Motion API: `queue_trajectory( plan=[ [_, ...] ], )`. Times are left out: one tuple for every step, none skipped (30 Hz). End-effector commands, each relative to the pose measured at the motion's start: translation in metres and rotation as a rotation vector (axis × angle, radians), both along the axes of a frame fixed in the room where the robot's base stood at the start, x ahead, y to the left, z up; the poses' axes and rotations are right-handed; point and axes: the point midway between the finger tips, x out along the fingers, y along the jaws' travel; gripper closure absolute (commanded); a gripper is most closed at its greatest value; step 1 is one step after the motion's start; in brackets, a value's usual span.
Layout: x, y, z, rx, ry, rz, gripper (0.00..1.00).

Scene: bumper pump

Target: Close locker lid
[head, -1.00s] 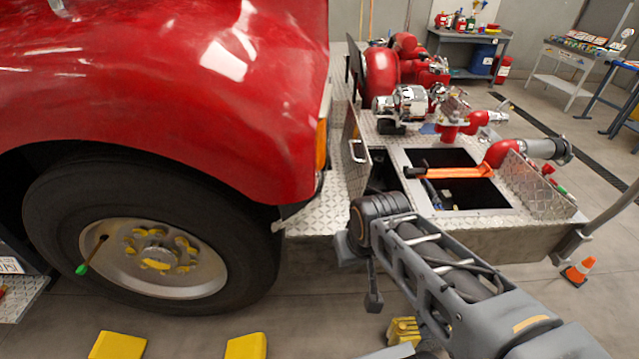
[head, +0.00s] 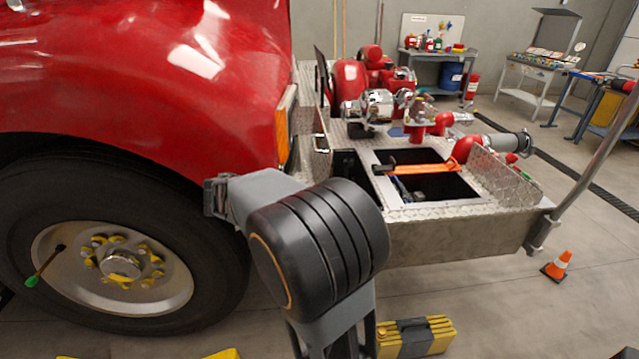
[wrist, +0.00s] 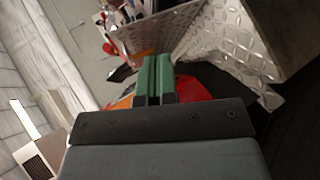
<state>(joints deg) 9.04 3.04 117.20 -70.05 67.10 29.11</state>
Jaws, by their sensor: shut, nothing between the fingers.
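A diamond-plate lid with a handle (head: 321,143) stands upright at the left of the bumper's openings in the head view. A second diamond-plate panel (head: 508,178) stands tilted at the right of the larger opening (head: 440,190). I cannot tell which is the locker lid. The larger opening is uncovered, with an orange strap across it. My gripper's green fingers (wrist: 154,78) are together and empty in the wrist view, with diamond plate (wrist: 235,48) beyond them. In the head view my arm's dark joint covers the near left bumper, and the fingertips are not discernible.
The red truck fender and wheel (head: 120,260) fill the left. Red pump fittings (head: 430,120) stand behind the opening. A grey pole (head: 588,165) rises at the bumper's right end. A yellow toolbox (head: 415,337) and an orange cone (head: 557,266) stand on the floor. Floor at right is open.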

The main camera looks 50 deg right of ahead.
Motion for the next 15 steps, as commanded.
queue_trajectory(
  plan=[
    [0.013,-0.013,-0.011,-0.078,0.004,0.001,1.0],
    [0.02,-0.019,-0.011,-0.124,0.003,0.004,1.0],
    [0.028,-0.026,-0.01,-0.179,-0.001,0.009,1.0],
    [0.034,-0.031,-0.01,-0.214,-0.003,0.014,1.0],
    [0.039,-0.035,-0.01,-0.248,-0.007,0.017,1.0],
    [0.044,-0.04,-0.009,-0.284,-0.011,0.022,1.0],
    [0.049,-0.042,-0.009,-0.308,-0.013,0.027,1.0],
    [0.052,-0.045,-0.008,-0.328,-0.015,0.031,1.0],
    [0.055,-0.048,-0.008,-0.35,-0.019,0.035,1.0],
    [0.057,-0.05,-0.008,-0.362,-0.02,0.038,1.0],
    [0.059,-0.053,-0.007,-0.373,-0.022,0.04,1.0],
    [0.061,-0.058,-0.007,-0.381,-0.023,0.041,1.0],
    [0.062,-0.061,-0.007,-0.386,-0.023,0.042,1.0],
    [0.062,-0.065,-0.007,-0.388,-0.023,0.042,1.0],
    [0.063,-0.071,-0.007,-0.39,-0.024,0.042,1.0]
  ],
)
